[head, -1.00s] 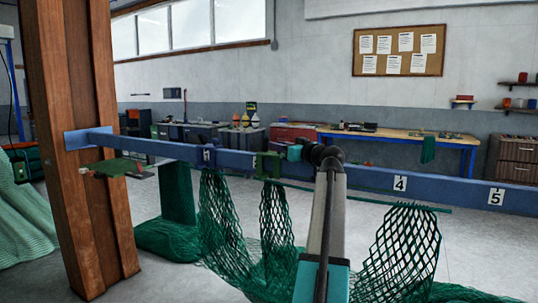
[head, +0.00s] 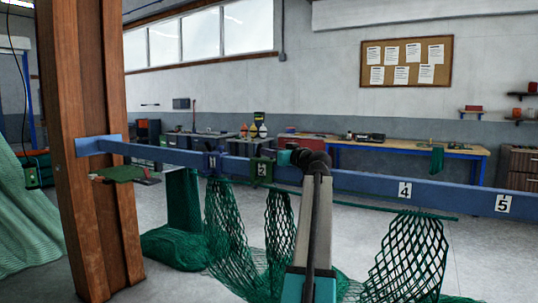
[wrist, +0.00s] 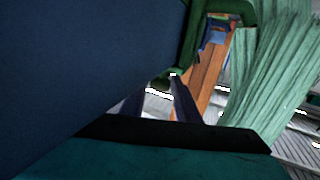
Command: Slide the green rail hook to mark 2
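The green rail hook (head: 256,159) sits around the blue rail (head: 350,183), with mark 2 (head: 262,171) showing framed within it. In the wrist view the green hook (wrist: 195,40) shows at the rail's far end, beyond the large blue face. My gripper (head: 289,158) is at the rail just right of the hook in the head view. Whether it touches the hook cannot be made out. Its teal and black end fills the bottom of the wrist view.
A dark blue hook (head: 212,161) sits at mark 1 on the left. Marks 4 (head: 404,190) and 5 (head: 502,204) are on the bare rail at right. Green nets (head: 410,257) hang below the rail. A wooden post (head: 92,150) carries the rail's left end.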

